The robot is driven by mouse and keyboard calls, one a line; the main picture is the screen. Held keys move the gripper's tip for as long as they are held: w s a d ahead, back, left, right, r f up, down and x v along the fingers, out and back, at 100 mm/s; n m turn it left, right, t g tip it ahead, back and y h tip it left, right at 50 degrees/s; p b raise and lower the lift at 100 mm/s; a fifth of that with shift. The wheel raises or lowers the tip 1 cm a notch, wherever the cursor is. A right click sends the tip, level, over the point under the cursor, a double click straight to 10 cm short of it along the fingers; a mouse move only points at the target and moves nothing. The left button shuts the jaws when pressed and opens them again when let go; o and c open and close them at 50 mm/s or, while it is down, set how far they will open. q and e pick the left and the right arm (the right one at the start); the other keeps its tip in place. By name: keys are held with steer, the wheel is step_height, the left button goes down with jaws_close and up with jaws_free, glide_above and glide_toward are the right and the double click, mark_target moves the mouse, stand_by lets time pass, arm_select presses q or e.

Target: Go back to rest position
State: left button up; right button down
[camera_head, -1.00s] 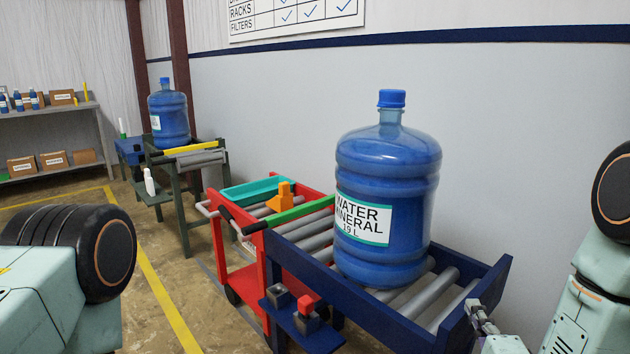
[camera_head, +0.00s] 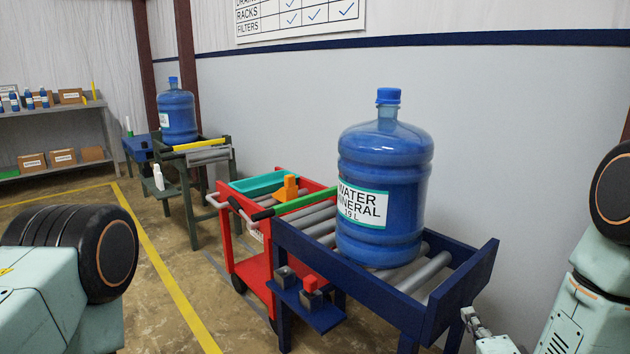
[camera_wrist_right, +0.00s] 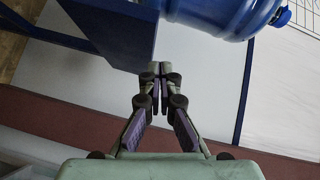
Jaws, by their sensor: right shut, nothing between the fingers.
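My right gripper (camera_head: 472,322) is at the lower right of the head view, beside the right end of the blue roller conveyor (camera_head: 452,300). In the right wrist view its fingers (camera_wrist_right: 160,72) meet at the tips with nothing between them. It is apart from the large blue water jug (camera_head: 384,185), which stands upright on the conveyor rollers with its label facing left. The jug also shows at the top of the right wrist view (camera_wrist_right: 215,14). My left arm comes in at the lower left of the head view; its gripper is out of view.
A red roller cart (camera_head: 262,272) with a teal tray (camera_head: 262,183) adjoins the blue conveyor. Behind it, a second jug (camera_head: 177,115) stands on a green roller stand (camera_head: 190,200). Shelves (camera_head: 50,110) with boxes stand at the back left. Floor with yellow lines is clear at the left.

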steer(key=s+a+f+n+g+y+p, duration=0.15)
steer(key=s+a+f+n+g, duration=0.25)
steer(key=s+f+n+g, duration=0.8)
arm_select(q)
steer(key=r+p, duration=0.2)
steer(key=r, duration=0.1)
steer(key=r+p, duration=0.1)
steer(key=shift+w+d+r, duration=0.1)
steer(key=shift+w+r, duration=0.25)
steer(key=shift+r, duration=0.05)
arm_select(e)
steer(key=s+a+f+n+g, duration=0.1)
steer(key=s+f+g, duration=0.1)
steer(key=s, duration=0.9)
steer(key=s+a+f+n+g, duration=0.1)
steer(key=s+f+n+g, duration=0.1)
steer(key=s, duration=1)
steer(key=shift+f+n+g, duration=0.15)
steer(key=shift+n+g, duration=0.15)
steer(key=shift+g, duration=0.2)
steer(key=shift+s, duration=0.1)
arm_select(q)
steer(key=shift+c, duration=0.2)
jaws_close()
